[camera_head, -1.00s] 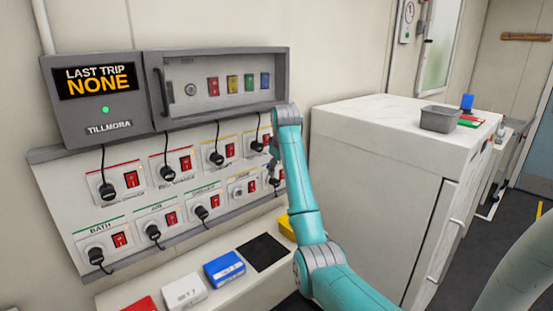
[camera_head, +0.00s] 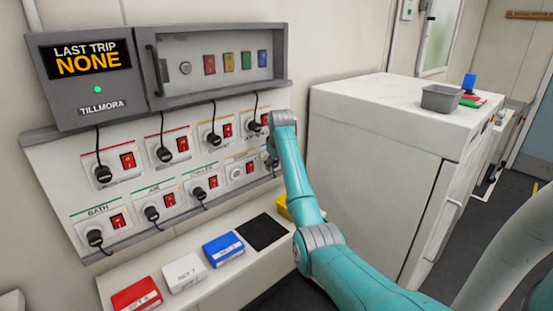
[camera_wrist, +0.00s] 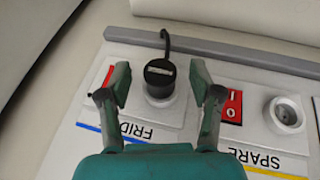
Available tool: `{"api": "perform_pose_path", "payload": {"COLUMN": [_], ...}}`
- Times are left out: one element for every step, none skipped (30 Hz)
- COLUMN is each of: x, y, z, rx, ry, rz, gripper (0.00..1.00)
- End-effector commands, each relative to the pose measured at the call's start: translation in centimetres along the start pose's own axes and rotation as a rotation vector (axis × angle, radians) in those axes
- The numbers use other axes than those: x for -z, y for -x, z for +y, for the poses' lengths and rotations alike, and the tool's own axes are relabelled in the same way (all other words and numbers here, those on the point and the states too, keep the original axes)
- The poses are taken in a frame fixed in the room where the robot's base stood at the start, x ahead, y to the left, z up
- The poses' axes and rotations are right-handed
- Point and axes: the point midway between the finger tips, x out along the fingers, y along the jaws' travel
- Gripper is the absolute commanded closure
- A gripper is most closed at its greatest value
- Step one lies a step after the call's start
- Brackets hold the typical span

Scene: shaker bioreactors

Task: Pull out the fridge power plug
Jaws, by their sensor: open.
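The fridge power plug (camera_wrist: 159,78) is black and round with a cord curving away at the top of the wrist view. It sits in its white socket plate above the upside-down, blue-striped "FRIDGE" label (camera_wrist: 130,130). My gripper (camera_wrist: 160,84) is open, with one finger on each side of the plug. Gaps show between fingers and plug, so it is not gripped. The left finger partly covers the fridge's red switch (camera_wrist: 107,76). In the head view my arm (camera_head: 290,165) reaches the right end of the lower socket row and hides most of the plug.
The empty "SPARE" socket (camera_wrist: 287,114) and its red switch (camera_wrist: 232,106) are close beside the right finger. Several other black plugs fill the panel (camera_head: 60,170). A ledge with coloured boxes (camera_head: 222,249) runs below it. A white cabinet (camera_head: 375,150) stands right of my arm.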

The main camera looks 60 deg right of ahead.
Motion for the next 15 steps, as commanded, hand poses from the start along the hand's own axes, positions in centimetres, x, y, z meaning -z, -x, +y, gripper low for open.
{"api": "perform_pose_path", "payload": {"x": [-0.01, -0.01, 0.0, 0.0, 0.0, 0.0, 0.0, 0.0, 0.0, 0.0, 0.0, 0.0, 0.0, 0.0, 0.0], "y": [-0.13, -0.17, -0.2, -0.2, -0.21, -0.2, -0.2, -0.2, -0.19, -0.19, -0.19, -0.19, -0.19, -0.19, -0.18], "z": [0.01, 0.01, 0.01, 0.01, 0.01, 0.01, 0.01, 0.01, 0.01, 0.0, 0.0, 0.0, 0.0, 0.0, 0.0], "rx": [0.0, 0.0, 0.0, 0.0, 0.0, 0.0, 0.0, 0.0, 0.0, 0.0, 0.0, 0.0, 0.0, 0.0, 0.0], "ry": [0.0, 0.0, 0.0, 0.0, 0.0, 0.0, 0.0, 0.0, 0.0, 0.0, 0.0, 0.0, 0.0, 0.0, 0.0], "rz": [0.0, 0.0, 0.0, 0.0, 0.0, 0.0, 0.0, 0.0, 0.0, 0.0, 0.0, 0.0, 0.0, 0.0, 0.0], "gripper": [0.36, 0.36, 0.36, 0.36, 0.36, 0.36, 0.36, 0.36, 0.36, 0.43, 0.51, 0.61, 0.68, 0.76, 0.86]}}
